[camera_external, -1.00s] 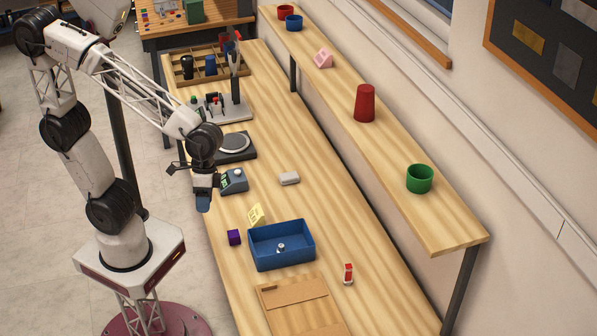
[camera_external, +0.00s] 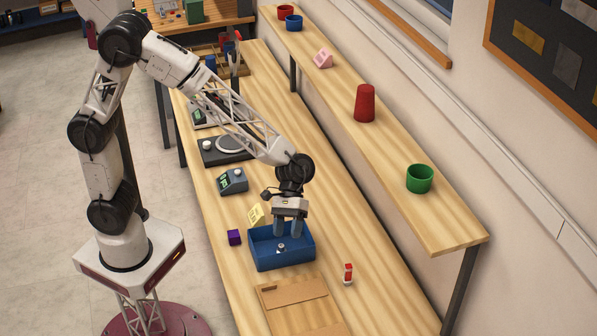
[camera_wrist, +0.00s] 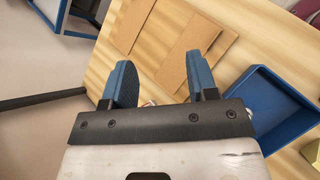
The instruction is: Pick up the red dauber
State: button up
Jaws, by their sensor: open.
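The red dauber (camera_external: 348,274) is a small upright red and white piece on the bench, right of the blue tray in the external view. My gripper (camera_external: 288,229) points down above the blue tray (camera_external: 268,265), left of the dauber and apart from it. Its two blue fingers are spread with nothing held. In the wrist view the open fingers (camera_wrist: 160,68) stand over the bench. I cannot make out the dauber there; a small pale bit shows between the finger bases, too hidden to identify.
A brown board (camera_external: 300,300) lies on the bench in front of the tray. A purple cube (camera_external: 234,237) and a yellow note (camera_external: 256,215) are beside the tray. A raised shelf (camera_external: 450,228) along the wall holds a green cup (camera_external: 420,178) and a red cup (camera_external: 364,103).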

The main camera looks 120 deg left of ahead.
jog(key=w+a+f+n+t+h, duration=0.1)
jog(key=w+a+f+n+t, duration=0.2)
jog(key=w+a+f+n, duration=0.35)
jog(key=n+t, duration=0.2)
jog(key=n, duration=0.1)
send_near(349, 265)
jog(key=shift+w+d+f+h, duration=0.3)
jog(key=shift+w+d+f, duration=0.25)
jog(key=shift+d+f, duration=0.3)
jog(key=shift+d+m, duration=0.1)
jog(key=shift+m, duration=0.15)
jog(key=shift+x, duration=1.2)
jog(key=shift+w, duration=0.2)
jog(key=shift+x, duration=2.5)
jog(key=shift+f, duration=0.1)
jog(key=shift+c, duration=0.4)
